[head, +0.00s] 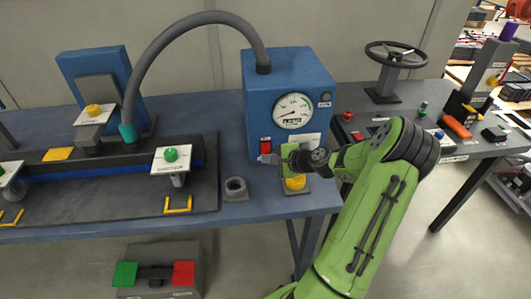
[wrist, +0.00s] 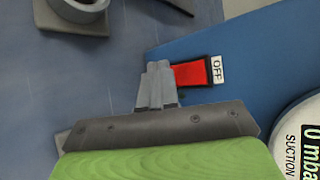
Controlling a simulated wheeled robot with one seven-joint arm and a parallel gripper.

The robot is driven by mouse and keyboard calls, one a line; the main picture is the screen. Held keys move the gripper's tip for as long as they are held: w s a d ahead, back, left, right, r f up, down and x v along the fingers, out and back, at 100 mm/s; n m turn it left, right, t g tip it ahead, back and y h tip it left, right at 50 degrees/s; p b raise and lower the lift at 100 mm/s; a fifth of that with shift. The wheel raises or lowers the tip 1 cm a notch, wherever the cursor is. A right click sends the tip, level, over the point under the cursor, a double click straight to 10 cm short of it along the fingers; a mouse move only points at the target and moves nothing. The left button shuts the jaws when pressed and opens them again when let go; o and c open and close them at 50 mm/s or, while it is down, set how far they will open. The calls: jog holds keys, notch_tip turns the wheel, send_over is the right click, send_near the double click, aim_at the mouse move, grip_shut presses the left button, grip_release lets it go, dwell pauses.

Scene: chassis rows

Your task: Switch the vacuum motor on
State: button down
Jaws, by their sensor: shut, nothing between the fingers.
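The vacuum motor (head: 257,95) is a blue box with a round dial gauge (head: 294,111) and a grey hose from its top. Its red switch (head: 266,144) sits low on the front face. In the wrist view the red switch (wrist: 192,73) has a white OFF label (wrist: 218,70) at its right end. My gripper (head: 268,158) is shut and empty, at the lower end of the switch. In the wrist view its fingertips (wrist: 158,70) overlap the switch's left end; I cannot tell whether they touch it.
A yellow button (head: 295,182) stands under my gripper, and a grey ring holder (head: 236,188) is on the bench to the left. The hose (head: 190,25) arches left to a fixture with a green button (head: 170,155). A handwheel (head: 396,52) stands at the right.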

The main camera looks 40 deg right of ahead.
jog(key=shift+w+d, duration=0.2)
jog(key=shift+w, duration=0.15)
jog(key=shift+w+d+f, duration=0.1)
jog(key=shift+w+d, duration=0.05)
jog(key=shift+w, duration=0.1)
dwell(0.6)
jog(key=shift+s+p, duration=0.15)
jog(key=shift+p, duration=0.15)
jog(key=shift+s+a, duration=0.4)
jog(key=shift+s, duration=0.1)
jog(key=shift+s+a+r, duration=0.25)
jog(key=shift+s+a, duration=0.45)
jog(key=shift+s, duration=0.35)
jog(key=shift+s+a+r, duration=0.2)
jog(key=shift+s+a, duration=0.5)
jog(key=shift+s, duration=0.3)
